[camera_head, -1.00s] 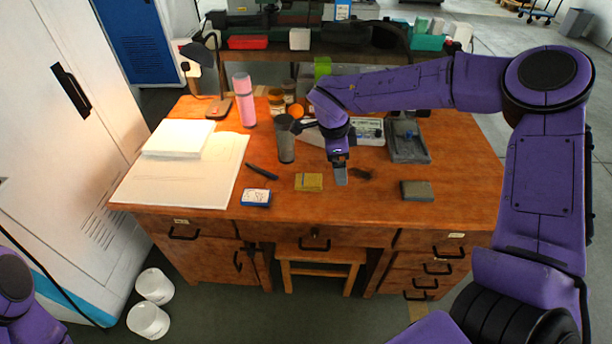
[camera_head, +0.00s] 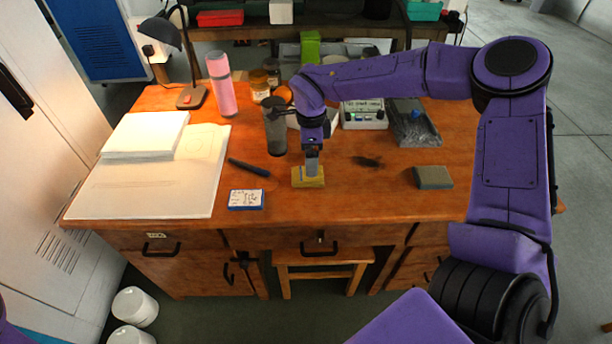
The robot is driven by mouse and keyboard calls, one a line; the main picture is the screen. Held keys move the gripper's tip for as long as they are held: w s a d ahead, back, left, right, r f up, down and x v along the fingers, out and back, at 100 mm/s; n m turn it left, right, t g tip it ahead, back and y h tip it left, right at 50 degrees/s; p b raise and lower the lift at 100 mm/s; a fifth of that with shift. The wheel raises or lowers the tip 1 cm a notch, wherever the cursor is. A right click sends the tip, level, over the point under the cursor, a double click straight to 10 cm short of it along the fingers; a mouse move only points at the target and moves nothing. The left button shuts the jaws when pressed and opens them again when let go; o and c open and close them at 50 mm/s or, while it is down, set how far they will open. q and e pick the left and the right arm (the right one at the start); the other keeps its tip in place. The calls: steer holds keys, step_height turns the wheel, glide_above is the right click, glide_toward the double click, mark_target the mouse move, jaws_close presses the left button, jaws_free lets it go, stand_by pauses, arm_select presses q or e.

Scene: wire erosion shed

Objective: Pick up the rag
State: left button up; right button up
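A small yellow folded piece, which looks like the rag (camera_head: 308,182), lies flat near the front middle of the wooden desk. My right gripper (camera_head: 312,169) points down directly over it, its tips overlapping the rag's far part in the picture. I cannot tell whether the fingers touch it or how far apart they are. My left gripper is out of view; only a sliver of purple shows at the lower left corner.
Near the rag lie a blue-and-white box (camera_head: 246,199), a black marker-like tool (camera_head: 249,168) and a grey-green block (camera_head: 433,177). A dark tumbler (camera_head: 276,135) and pink bottle (camera_head: 222,88) stand behind. White sheets (camera_head: 150,185) cover the desk's left; a dark stain (camera_head: 367,161) lies right.

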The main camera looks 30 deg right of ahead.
steer(key=f, duration=0.4)
steer(key=shift+s+a+f+p, duration=0.2)
steer(key=shift+s+f+p, duration=0.1)
steer(key=shift+f, duration=0.25)
steer(key=c, duration=1.1)
steer(key=shift+c, duration=0.2)
steer(key=shift+r, duration=0.55)
steer(key=r, duration=0.3)
steer(key=shift+s, duration=0.2)
steer(key=s+r+p, duration=0.1)
steer(key=s+r, duration=0.8)
steer(key=s, duration=0.4)
steer(key=shift+s+a, duration=0.35)
